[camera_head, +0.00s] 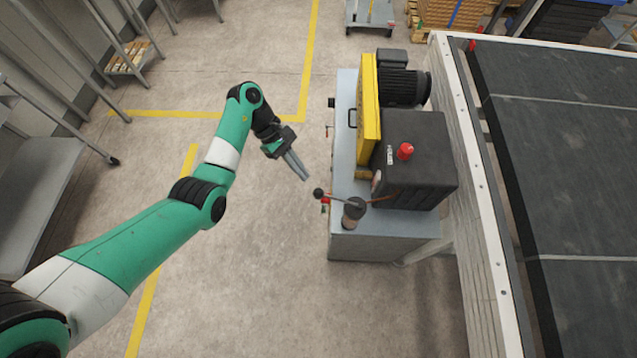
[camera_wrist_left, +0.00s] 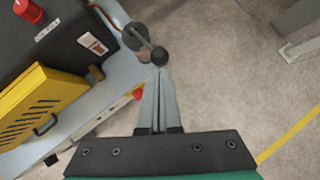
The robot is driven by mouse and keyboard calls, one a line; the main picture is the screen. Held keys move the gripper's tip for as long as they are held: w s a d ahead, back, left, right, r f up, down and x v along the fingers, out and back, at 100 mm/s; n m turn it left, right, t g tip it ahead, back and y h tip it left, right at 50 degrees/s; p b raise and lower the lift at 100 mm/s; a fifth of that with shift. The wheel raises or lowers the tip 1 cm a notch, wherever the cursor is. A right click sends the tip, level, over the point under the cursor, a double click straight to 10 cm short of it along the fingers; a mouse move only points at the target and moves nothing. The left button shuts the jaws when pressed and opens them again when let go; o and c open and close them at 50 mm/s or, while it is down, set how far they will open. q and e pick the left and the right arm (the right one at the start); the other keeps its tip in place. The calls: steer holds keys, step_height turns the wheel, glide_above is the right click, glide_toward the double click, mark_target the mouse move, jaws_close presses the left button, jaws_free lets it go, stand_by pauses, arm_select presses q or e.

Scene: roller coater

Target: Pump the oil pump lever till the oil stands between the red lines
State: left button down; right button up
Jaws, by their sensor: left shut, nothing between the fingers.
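The oil pump lever (camera_head: 334,198) is a thin rod with a dark ball knob, sticking out left from a grey cylindrical pump post (camera_head: 354,212) at the machine's near end. In the left wrist view the lever's knob (camera_wrist_left: 160,56) appears just beyond my fingertips. My left gripper (camera_head: 306,178) is shut and empty, with its fingers pointing toward the knob; in the head view a small gap separates them. A small pale-framed window (camera_wrist_left: 92,43) shows on the dark tank (camera_wrist_left: 70,25); oil and red lines are too small to make out. My right gripper is not in view.
The machine has a grey base (camera_head: 385,240), a yellow guard (camera_head: 368,110), a black motor (camera_head: 405,87) and a red cap (camera_head: 405,151). A long dark conveyor table (camera_head: 560,150) stands right. Open floor (camera_head: 240,270) lies left of the machine; shelving (camera_head: 40,190) stands further left.

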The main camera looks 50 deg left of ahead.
mark_target(315, 190)
arm_select(q)
steer(key=b+x, duration=0.1)
steer(key=x, duration=0.3)
steer(key=shift+d+f+b, duration=0.2)
steer(key=shift+f+b, duration=0.1)
steer(key=shift+b, duration=0.05)
steer(key=shift+f, duration=0.2)
steer(key=shift+d, duration=0.1)
steer(key=shift+f, duration=0.15)
steer(key=f+b, duration=0.4)
steer(key=shift+d+f, duration=0.1)
steer(key=shift+d, duration=0.15)
steer(key=shift+w, duration=0.1)
